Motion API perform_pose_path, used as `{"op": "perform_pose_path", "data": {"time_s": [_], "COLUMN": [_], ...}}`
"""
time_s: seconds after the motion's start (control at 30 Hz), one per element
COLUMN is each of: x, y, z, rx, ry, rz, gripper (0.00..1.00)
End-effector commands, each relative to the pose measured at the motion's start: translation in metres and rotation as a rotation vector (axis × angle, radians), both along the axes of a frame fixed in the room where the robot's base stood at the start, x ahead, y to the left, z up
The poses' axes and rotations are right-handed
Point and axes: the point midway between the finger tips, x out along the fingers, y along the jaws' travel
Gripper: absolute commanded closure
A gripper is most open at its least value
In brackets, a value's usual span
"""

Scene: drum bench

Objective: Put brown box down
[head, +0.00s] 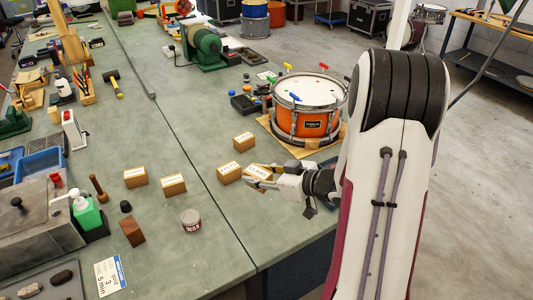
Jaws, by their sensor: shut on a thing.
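My gripper (262,178) reaches in from the right and is shut on a brown box (258,171) with a white label. The fingers hide part of the box. I cannot tell whether its underside touches the green bench top (205,225). Another brown labelled box (229,173) is just left of the held one, and the gap between them is too small to judge.
More brown labelled boxes stand nearby: one behind (243,142), two to the left (173,186). A dark brown block (132,232) and a wax tin (191,221) are nearer. An orange drum (307,120) stands behind my gripper.

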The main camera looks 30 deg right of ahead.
Motion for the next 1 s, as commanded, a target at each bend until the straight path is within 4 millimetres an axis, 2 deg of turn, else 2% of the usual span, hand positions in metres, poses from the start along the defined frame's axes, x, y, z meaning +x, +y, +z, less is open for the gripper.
{"op": "perform_pose_path", "data": {"time_s": [0.57, 1.0], "x": [0.000, 0.000], "y": [0.000, 0.000], "z": [-0.051, -0.056], "rx": [0.001, 0.000], "ry": [0.000, -0.001], "rz": [0.001, 0.000], "gripper": [0.92, 0.92]}}
